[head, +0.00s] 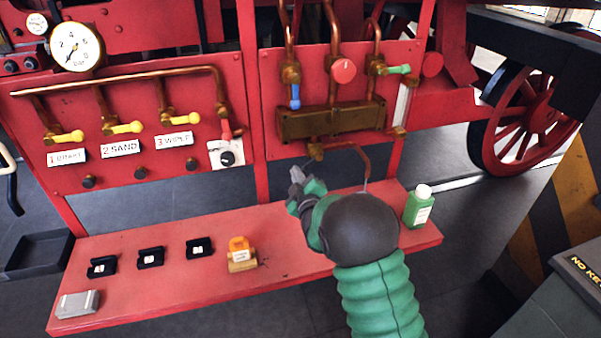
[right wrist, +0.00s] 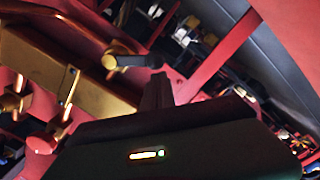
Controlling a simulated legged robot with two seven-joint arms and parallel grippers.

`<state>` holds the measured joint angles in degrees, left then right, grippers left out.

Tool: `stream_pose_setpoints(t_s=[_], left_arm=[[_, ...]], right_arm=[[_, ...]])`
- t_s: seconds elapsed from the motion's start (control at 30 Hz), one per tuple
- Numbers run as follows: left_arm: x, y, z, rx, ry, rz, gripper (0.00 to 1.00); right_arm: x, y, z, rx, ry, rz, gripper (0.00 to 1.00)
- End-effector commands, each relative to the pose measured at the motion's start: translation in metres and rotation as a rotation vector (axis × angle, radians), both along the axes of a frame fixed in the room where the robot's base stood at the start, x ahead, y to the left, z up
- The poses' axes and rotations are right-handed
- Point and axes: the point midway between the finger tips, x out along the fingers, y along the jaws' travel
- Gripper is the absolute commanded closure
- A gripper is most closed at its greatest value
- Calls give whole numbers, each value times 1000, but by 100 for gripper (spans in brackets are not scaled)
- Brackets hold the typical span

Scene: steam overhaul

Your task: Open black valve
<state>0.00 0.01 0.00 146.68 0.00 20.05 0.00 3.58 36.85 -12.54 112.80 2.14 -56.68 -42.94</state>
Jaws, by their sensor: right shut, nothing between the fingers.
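My right gripper (head: 297,174) is shut and empty in the head view, in front of the red panel and just below the brass box (head: 330,121). In the right wrist view its shut fingers (right wrist: 157,90) point up the picture. A black valve handle (right wrist: 135,61) on a brass fitting (right wrist: 109,62) lies just past the fingertips there; I cannot tell whether they touch. In the head view the brass fitting (head: 316,151) shows under the box, but the black handle is hard to make out near the gripper. My left gripper is not clearly seen.
Above are a blue lever (head: 295,97), a red knob (head: 343,70) and a green lever (head: 399,69). A green bottle (head: 418,206) stands right of my arm on the red shelf (head: 180,283). An orange-topped block (head: 241,255) stands left. Copper pipes crowd the panel.

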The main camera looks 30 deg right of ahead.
Motion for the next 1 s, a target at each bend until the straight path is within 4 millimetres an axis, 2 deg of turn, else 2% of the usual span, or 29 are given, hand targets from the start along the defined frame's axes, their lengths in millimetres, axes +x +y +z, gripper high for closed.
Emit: stream_pose_setpoints(t_s=[0.03,0.5,1.0], left_arm=[[0,0,-11,0,0,0,64],[0,0,-53,0,0,0,64],[0,0,-79,0,0,0,64]], right_arm=[[0,-1,-9,-41,9,0,100],[-6,-20,-36,-476,113,-2,100],[-12,-43,-49,-838,199,-3,100]])
